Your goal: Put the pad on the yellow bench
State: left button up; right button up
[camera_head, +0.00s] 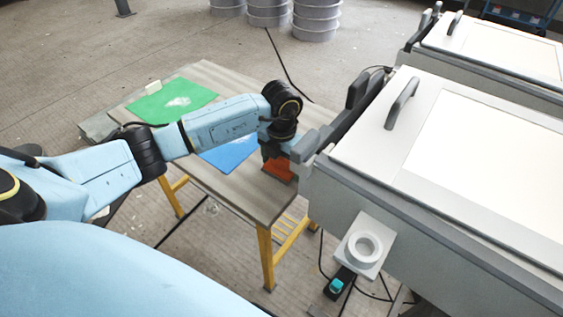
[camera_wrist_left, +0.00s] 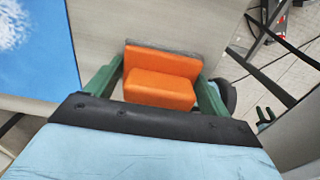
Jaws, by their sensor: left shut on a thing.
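The pad is an orange block (camera_wrist_left: 160,80) between the two green fingers of my left gripper (camera_wrist_left: 158,88) in the left wrist view. The gripper is shut on it. In the head view the left gripper (camera_head: 277,155) is over the right end of the yellow bench, and the pad (camera_head: 280,170) shows below it, partly hidden. The yellow bench (camera_head: 225,88) has a grey-brown top and yellow legs. I cannot tell whether the pad touches the top. My right gripper is not seen.
A green sheet (camera_head: 172,103) and a blue sheet (camera_head: 232,153) lie on the bench top. A large grey machine with a white lid (camera_head: 480,150) stands close at the bench's right. Grey drums (camera_head: 316,18) stand at the back. The bench's near right part is bare.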

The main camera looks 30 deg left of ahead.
pick_arm(q)
jog(key=o, duration=0.9)
jog(key=shift+r, duration=0.1)
notch_tip(320, 180, up, 11)
jog(key=p, duration=0.3)
jog(key=shift+r, duration=0.5)
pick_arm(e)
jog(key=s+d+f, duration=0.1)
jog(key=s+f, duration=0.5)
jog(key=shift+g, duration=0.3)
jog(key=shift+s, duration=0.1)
